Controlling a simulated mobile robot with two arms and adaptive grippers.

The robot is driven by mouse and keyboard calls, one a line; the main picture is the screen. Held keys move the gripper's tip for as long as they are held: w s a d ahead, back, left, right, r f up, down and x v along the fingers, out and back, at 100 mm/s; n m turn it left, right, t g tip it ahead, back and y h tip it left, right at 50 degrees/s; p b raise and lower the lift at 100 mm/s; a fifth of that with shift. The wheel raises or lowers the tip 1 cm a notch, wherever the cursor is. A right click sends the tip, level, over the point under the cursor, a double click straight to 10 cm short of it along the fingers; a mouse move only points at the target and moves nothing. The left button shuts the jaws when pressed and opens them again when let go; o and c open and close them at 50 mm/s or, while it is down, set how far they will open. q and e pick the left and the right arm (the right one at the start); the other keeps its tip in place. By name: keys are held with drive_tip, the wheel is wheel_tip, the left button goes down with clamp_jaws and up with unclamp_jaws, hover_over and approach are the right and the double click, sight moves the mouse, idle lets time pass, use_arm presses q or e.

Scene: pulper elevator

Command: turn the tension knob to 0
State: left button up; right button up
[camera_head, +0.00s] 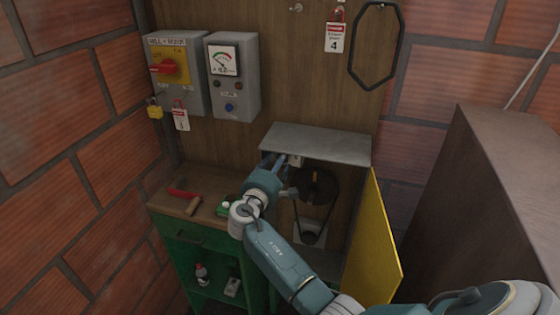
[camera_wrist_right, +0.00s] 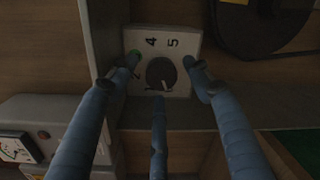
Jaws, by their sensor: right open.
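In the right wrist view the tension knob (camera_wrist_right: 160,71) is a round black dial on a small pale plate (camera_wrist_right: 163,39). The digits 4 and 5 show on the plate, turned sideways. A light pointer mark shows on the knob's lower part; the number it points at is not readable. My right gripper (camera_wrist_right: 159,80) is open, with two fingers at either side of the knob and the third below it. Whether they touch it I cannot tell. In the head view my right gripper (camera_head: 281,163) is under the cabinet's metal top (camera_head: 318,143), and the knob is mostly hidden.
A black pulley and belt (camera_head: 318,187) are inside the cabinet. Its yellow door (camera_head: 372,250) stands open beside my forearm. A red-handled tool (camera_head: 183,193) lies on the green workbench (camera_head: 185,240). Grey control boxes (camera_head: 234,95) hang on the back wall; a brown cabinet (camera_head: 500,190) stands right.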

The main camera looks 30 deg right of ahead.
drive_tip(key=shift+a, duration=0.1)
drive_tip(key=v, duration=1.2)
drive_tip(key=shift+f, duration=0.1)
